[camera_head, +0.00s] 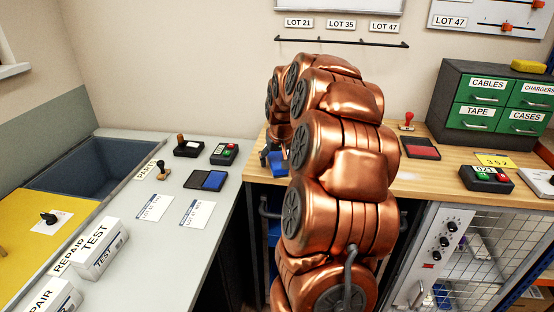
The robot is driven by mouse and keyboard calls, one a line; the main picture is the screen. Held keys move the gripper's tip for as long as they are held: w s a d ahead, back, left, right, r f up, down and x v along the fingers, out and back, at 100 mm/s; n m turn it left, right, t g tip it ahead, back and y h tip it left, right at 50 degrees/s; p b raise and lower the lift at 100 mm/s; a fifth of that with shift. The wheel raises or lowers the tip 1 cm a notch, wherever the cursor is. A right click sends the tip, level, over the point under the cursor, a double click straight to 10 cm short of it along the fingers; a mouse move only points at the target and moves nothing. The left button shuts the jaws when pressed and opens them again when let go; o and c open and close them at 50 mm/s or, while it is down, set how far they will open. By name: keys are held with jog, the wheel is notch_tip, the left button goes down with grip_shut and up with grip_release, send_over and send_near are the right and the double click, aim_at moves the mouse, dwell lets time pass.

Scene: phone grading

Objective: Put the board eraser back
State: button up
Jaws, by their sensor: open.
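My copper-coloured arm rises in the middle and bends down behind itself at the left. The dark tip of my gripper (265,156) shows low over the left end of the wooden bench; most of it is hidden by the arm. It is open. A small blue block (279,163) is right beside the fingertips on the bench. It may be the board eraser, but I cannot tell; it is partly hidden, and so is any contact. A yellow block (528,66) lies on top of the green drawer cabinet. A black rail (340,42) runs along the wall under the lot labels.
The wooden bench (415,180) carries a red ink pad (420,148), a stamp (407,122), a button box (486,179) and the drawer cabinet (497,96).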

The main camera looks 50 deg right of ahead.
jog(key=shift+r+p, duration=0.45)
jog(key=shift+r, duration=0.1)
jog(key=b+v, duration=0.2)
jog(key=v, duration=1)
jog(key=s+a+f+n+g+y, duration=0.1)
jog(key=s+a+f+n, duration=0.2)
jog(key=a, duration=0.9)
jog(key=s+a+f+n+g+y, duration=0.1)
jog(key=s+a+f, duration=0.25)
jog(key=a, duration=0.75)
jog(key=s+a+f+n+g, duration=0.1)
jog(key=s+a+f, duration=0.3)
jog(key=s, duration=0.6)
jog(key=s+a+f+n+g, duration=0.1)
jog(key=s+a+f+g, duration=0.1)
jog(key=s+a+f, duration=0.2)
jog(key=s+a, duration=0.3)
jog(key=s, duration=0.2)
jog(key=shift+s+a+f+n+g+y, duration=0.2)
jog(key=shift+s+a+n+g+y, duration=0.1)
jog(key=shift+s+a, duration=0.1)
jog(key=shift+r, duration=0.15)
